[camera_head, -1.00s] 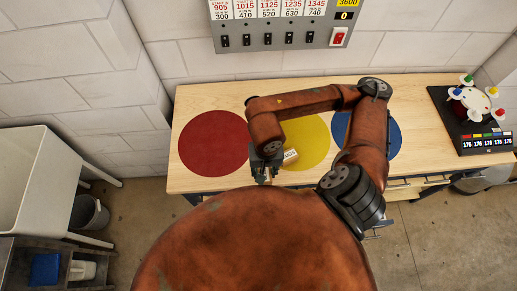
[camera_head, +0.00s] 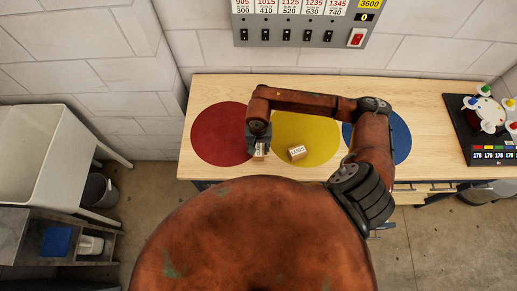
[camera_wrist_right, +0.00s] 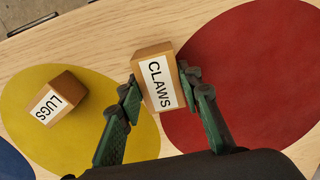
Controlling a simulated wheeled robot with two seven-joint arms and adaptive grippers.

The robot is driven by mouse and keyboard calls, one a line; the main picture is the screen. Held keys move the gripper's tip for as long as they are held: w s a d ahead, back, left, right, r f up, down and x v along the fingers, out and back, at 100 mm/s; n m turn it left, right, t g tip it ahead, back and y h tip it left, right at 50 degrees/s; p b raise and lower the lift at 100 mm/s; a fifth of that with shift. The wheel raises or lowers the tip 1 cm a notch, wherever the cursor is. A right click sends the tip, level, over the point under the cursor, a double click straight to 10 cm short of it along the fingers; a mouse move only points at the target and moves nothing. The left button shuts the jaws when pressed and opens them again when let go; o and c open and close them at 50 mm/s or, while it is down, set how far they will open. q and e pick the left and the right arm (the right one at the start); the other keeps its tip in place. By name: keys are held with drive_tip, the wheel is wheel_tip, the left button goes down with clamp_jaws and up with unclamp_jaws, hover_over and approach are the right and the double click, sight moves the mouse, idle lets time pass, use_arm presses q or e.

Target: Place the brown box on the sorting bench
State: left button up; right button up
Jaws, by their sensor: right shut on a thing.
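A brown box with a white label reading CLAWS (camera_wrist_right: 158,82) is between the fingers of my right gripper (camera_wrist_right: 161,88), which is shut on it. In the head view the right gripper (camera_head: 258,141) points down at the right edge of the red circle, with a little of the CLAWS box (camera_head: 259,153) showing below it. The wooden bench (camera_head: 430,110) carries red, yellow and blue circles. Whether the held box touches the bench top is unclear. A second brown box, labelled LUGS (camera_head: 297,153), rests on the yellow circle. My left gripper is out of view.
A black board with a round rack of coloured-topped pieces (camera_head: 485,112) stands at the bench's right end. A switch panel (camera_head: 300,25) hangs on the back wall. A white sink (camera_head: 70,150) and bucket (camera_head: 98,190) stand left. The red circle (camera_head: 215,132) is mostly clear.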

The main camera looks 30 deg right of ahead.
drive_tip(key=shift+f, duration=0.55)
drive_tip(key=shift+f, duration=0.15)
drive_tip(key=o, duration=1.2)
